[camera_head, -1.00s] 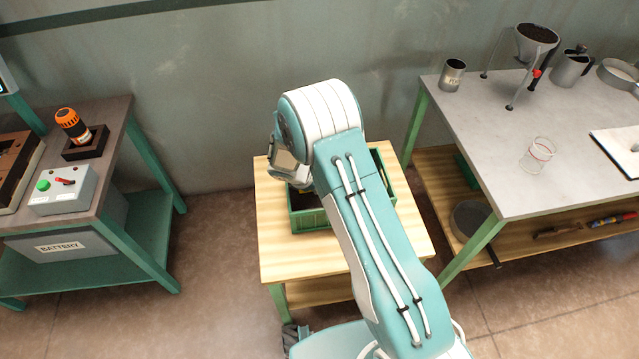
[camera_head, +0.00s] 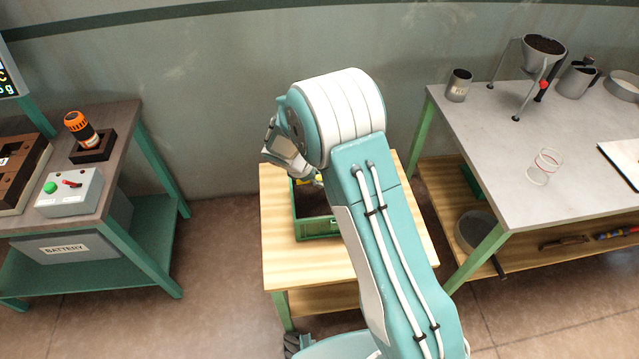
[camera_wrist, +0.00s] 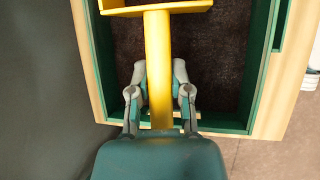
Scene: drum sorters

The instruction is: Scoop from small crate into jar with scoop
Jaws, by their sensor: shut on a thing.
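My gripper (camera_wrist: 160,80) is shut on the handle of a yellow scoop (camera_wrist: 158,40). The scoop's head is at the top edge of the wrist view, partly cut off, so I cannot tell what is in it. The gripper is over the small green crate (camera_wrist: 259,65), which holds dark grainy material (camera_wrist: 208,55). In the head view the crate (camera_head: 318,226) stands on a low wooden table, partly hidden by my arm, and a bit of the yellow scoop (camera_head: 309,181) shows above it. A clear glass jar (camera_head: 545,167) stands on the right workbench, apart from the gripper.
The grey workbench (camera_head: 490,130) on the right also holds a metal cup (camera_head: 459,85), a funnel on a stand (camera_head: 543,50) and a metal jug (camera_head: 576,80). A left bench carries a switch box (camera_head: 70,192). Floor is clear between the left bench and the wooden table (camera_head: 283,262).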

